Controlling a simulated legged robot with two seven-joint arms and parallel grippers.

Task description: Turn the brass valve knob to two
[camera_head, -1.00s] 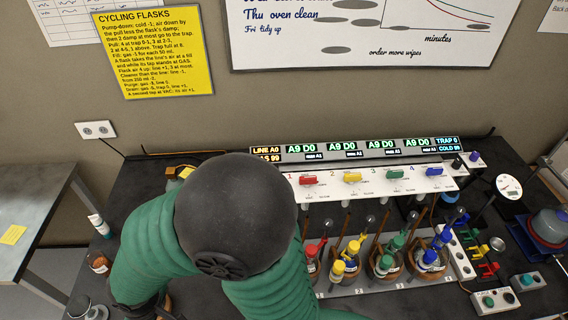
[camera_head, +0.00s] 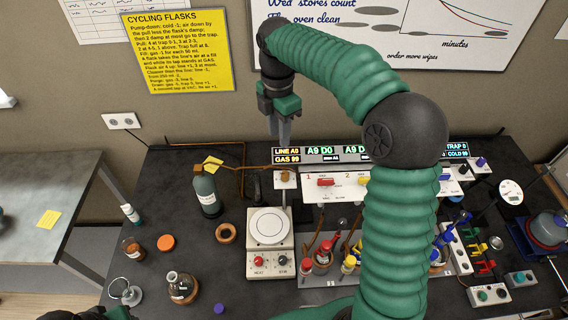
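A small brass-coloured knob (camera_head: 285,177) sits on a white block at the left end of the white valve panel (camera_head: 335,187). It looks like the brass valve knob, but its setting is too small to read. My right gripper (camera_head: 281,138) points down in front of the wall and display strip, higher in the picture than the knob and apart from it. Its grey fingers are seen nearly edge-on, so any gap is unclear, and I see nothing held. Only dark and green parts of my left arm show at the bottom left; its gripper is not visible.
A hotplate (camera_head: 268,262) stands below the knob. A grey-green bottle (camera_head: 206,194) stands left, with a thin brown line running right from its top. Several coloured-capped flasks stand right, partly behind my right arm. A flask (camera_head: 181,289) is at front left.

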